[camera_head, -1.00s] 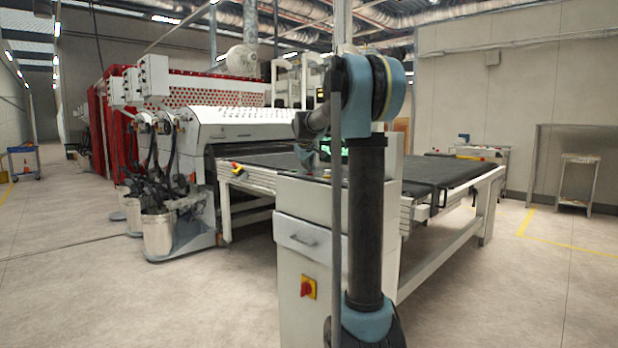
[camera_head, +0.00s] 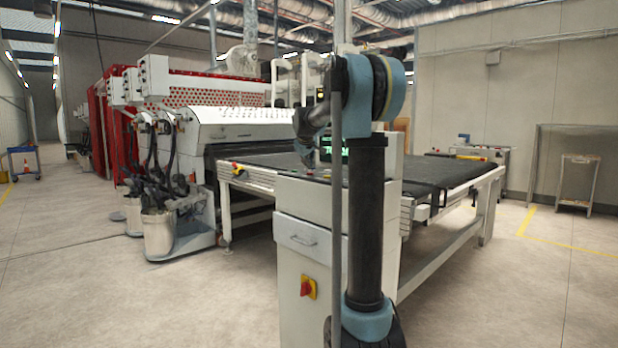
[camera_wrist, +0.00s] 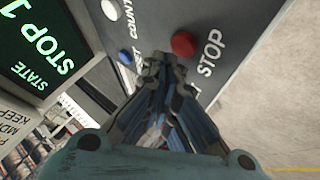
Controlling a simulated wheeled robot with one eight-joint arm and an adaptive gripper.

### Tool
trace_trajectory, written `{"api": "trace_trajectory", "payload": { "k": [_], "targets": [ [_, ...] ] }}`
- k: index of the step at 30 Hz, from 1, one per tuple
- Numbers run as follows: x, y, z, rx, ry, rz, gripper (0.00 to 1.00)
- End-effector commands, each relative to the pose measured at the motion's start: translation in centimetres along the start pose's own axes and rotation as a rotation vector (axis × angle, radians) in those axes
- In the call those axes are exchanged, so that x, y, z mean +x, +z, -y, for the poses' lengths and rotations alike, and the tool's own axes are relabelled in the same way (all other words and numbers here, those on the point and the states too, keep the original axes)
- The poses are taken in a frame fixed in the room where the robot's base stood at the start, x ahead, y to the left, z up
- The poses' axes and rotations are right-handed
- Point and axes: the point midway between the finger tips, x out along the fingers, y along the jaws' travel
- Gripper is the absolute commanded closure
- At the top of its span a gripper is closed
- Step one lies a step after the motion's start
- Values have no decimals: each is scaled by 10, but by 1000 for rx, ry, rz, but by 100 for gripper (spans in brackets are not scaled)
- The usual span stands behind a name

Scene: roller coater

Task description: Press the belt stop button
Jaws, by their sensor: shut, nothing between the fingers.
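A round red button (camera_wrist: 184,44) sits on a dark panel (camera_wrist: 225,20) in the wrist view, beside the printed word STOP. My gripper (camera_wrist: 165,62) is shut and empty. Its fingertips appear just below and left of the red button in that view; I cannot tell whether they touch the panel. A blue button (camera_wrist: 125,57) and a white button (camera_wrist: 110,10) lie to the left. A screen (camera_wrist: 40,45) reads STATE and STOP 1 in green. In the head view my gripper is small and unclear over the control cabinet (camera_head: 304,205), partly hidden by my arm.
A red and yellow rotary switch (camera_head: 308,288) is on the cabinet's front. The belt table (camera_head: 440,175) stretches behind it, with the white coater (camera_head: 240,128) to the left. A yellow and red part (camera_head: 237,168) is on the table's near-left edge. Open floor lies left and right.

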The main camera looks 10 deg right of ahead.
Motion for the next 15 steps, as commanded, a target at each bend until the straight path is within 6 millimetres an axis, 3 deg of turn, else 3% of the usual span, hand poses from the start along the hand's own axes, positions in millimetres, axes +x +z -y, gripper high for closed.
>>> {"api": "trace_trajectory", "payload": {
  "k": [15],
  "targets": [
    [-9, -6, -6, 0, 0, 0, 100]
  ]
}}
